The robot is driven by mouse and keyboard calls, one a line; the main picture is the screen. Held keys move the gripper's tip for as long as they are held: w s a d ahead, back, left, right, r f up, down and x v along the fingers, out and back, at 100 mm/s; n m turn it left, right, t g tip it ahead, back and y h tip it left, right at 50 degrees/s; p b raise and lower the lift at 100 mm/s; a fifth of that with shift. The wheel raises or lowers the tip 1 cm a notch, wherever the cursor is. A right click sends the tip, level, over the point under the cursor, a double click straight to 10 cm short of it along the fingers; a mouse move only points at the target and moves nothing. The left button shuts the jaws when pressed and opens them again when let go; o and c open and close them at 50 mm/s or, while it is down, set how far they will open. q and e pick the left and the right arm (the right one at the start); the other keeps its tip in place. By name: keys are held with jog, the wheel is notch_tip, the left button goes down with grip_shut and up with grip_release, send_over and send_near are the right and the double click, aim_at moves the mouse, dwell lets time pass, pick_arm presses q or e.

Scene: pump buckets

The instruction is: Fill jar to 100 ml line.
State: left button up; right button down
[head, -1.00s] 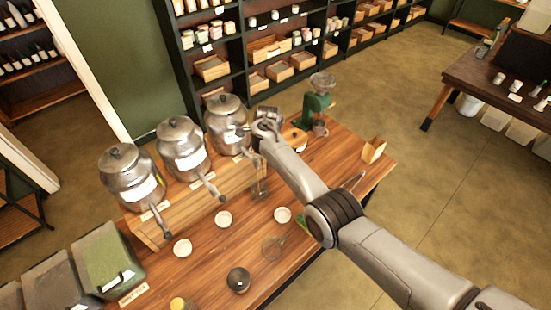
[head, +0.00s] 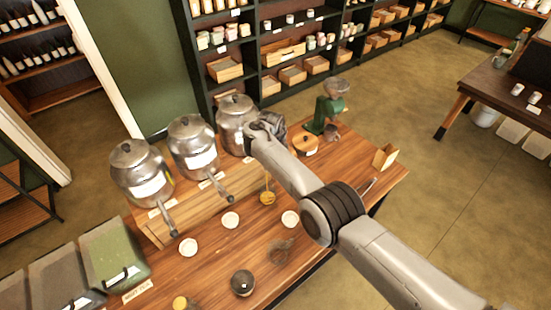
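Three metal pump buckets with white labels stand in a row on a wooden riser (head: 185,213): left (head: 140,172), middle (head: 192,146) and right (head: 236,122). Spouts show on the left and middle ones. My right arm reaches in from the right, and its gripper (head: 256,137) is at the right bucket's front right side. My arm covers that bucket's spout, and I cannot make out the fingers. A small jar (head: 267,198) below my forearm, in front of the riser, shows amber contents. Its fill line is too small to read. My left gripper is not in view.
Small white dishes (head: 230,220), a clear glass vessel (head: 281,250) and a dark round container (head: 242,283) stand on the wooden table (head: 215,265). A green grinder (head: 328,110) and a wooden-lidded pot (head: 305,144) are behind my arm. Bins (head: 112,255) stand at left.

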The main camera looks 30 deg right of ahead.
jog(key=shift+r, duration=0.1)
jog(key=c, duration=1.2)
grip_release()
jog(key=shift+s+d, duration=0.1)
jog(key=shift+d, duration=0.05)
jog(key=r, duration=0.3)
jog(key=a+r, duration=0.1)
jog(key=r, duration=0.3)
jog(key=s+a+r+p, duration=0.1)
jog(key=r, duration=0.2)
jog(key=shift+s+r, duration=0.1)
jog(key=shift+r, duration=0.15)
